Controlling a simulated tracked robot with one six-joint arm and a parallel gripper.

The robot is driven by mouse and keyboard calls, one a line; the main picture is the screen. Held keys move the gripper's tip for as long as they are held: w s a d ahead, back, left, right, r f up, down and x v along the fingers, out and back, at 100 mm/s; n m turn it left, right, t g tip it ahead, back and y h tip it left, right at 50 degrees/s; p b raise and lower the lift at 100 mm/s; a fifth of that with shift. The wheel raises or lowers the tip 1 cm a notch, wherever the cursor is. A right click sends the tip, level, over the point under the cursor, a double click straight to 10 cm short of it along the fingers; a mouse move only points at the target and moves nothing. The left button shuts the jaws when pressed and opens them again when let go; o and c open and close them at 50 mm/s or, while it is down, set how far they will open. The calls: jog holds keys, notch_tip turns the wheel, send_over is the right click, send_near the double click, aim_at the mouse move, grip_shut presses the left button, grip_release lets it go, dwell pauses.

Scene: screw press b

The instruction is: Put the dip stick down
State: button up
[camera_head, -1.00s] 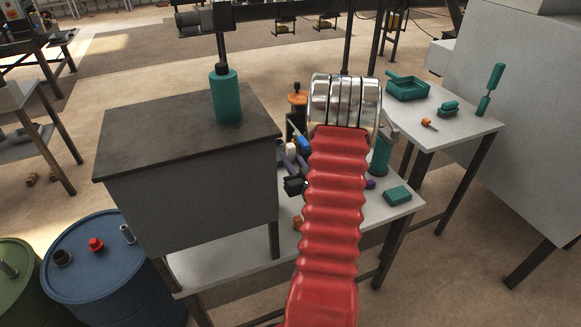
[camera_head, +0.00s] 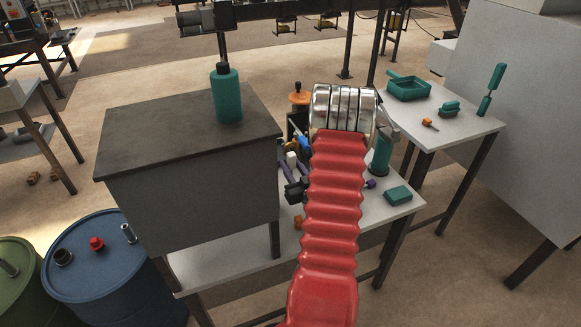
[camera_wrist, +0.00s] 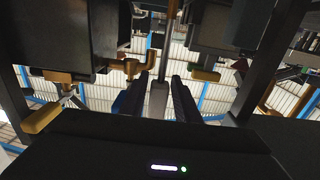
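In the wrist view my gripper (camera_wrist: 158,95) has a dark finger on each side of a grey bar. The bar runs on upward into a thin rod, and I take it for the dip stick (camera_wrist: 159,98). The fingers look closed against its sides, though the contact is dim. The rod's far end is lost among dark machine parts. In the head view my red arm sleeve and metal cuff cover the gripper and most of the stick, above or behind the white workbench (camera_head: 225,266).
A teal bottle (camera_head: 227,97) stands on the grey cabinet (camera_head: 150,135). A teal cylinder (camera_head: 380,157) and a teal block (camera_head: 397,194) are on the bench's right side. A side table (camera_head: 470,127) holds a teal tray (camera_head: 408,90). A blue drum (camera_head: 100,275) stands at lower left.

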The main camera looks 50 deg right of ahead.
jog(key=shift+o, duration=1.2)
jog(key=v, duration=1.3)
jog(key=shift+s, duration=0.4)
jog(key=shift+s+f, duration=0.1)
jog(key=shift+f, duration=0.05)
